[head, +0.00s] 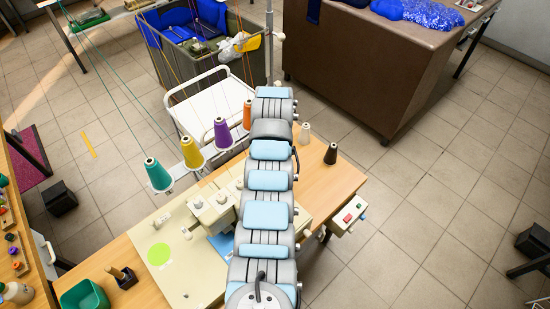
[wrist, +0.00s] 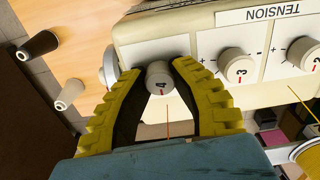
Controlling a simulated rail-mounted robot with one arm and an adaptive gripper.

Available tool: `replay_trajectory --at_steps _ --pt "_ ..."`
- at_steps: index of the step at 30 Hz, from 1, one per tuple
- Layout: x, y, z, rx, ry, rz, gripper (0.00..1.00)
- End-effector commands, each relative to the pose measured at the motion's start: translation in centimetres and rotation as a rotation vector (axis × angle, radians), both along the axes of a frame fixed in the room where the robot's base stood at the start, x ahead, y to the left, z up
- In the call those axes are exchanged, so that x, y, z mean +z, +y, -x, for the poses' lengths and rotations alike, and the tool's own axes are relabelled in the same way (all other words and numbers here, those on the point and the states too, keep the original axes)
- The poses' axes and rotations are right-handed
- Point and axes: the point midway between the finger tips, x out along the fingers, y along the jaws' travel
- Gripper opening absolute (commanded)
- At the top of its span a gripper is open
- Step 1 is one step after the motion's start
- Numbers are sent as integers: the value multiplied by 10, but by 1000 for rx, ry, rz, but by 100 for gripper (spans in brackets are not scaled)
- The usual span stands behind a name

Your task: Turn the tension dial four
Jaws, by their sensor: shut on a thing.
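The tension dial four (wrist: 159,80) is a grey-white round knob marked 4, with a small red mark near its rim, in the wrist view. My gripper (wrist: 156,72) has yellow-and-black fingers on both sides of this knob and is shut on it. Dial three (wrist: 237,67) and another dial (wrist: 303,54) sit to its right on the cream panel, under the TENSION label (wrist: 275,14). In the head view my arm hides the gripper and dial four, while the sewing machine (head: 180,228) shows on the wooden table.
Cone spools of thread stand close by: teal (head: 158,175), yellow (head: 192,153), purple (head: 222,133), white (head: 304,133) and black (head: 331,153). Thin threads run up from some cones. A switch box (head: 348,215) juts from the table's right edge. Open floor lies to the right.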

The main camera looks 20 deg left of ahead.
Motion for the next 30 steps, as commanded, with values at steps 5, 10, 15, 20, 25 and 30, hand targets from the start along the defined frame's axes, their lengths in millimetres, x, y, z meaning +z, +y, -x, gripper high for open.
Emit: replay_trajectory --at_steps 5,10,15,20,25,30 --pt "-1 1 0 17 -1 -1 0" --pt "-1 1 0 19 0 -1 0" --pt "-1 1 0 19 0 -1 0" --pt "-1 1 0 18 0 -1 55" --pt "0 1 0 18 0 0 55" --pt "4 1 0 17 -1 -1 55"
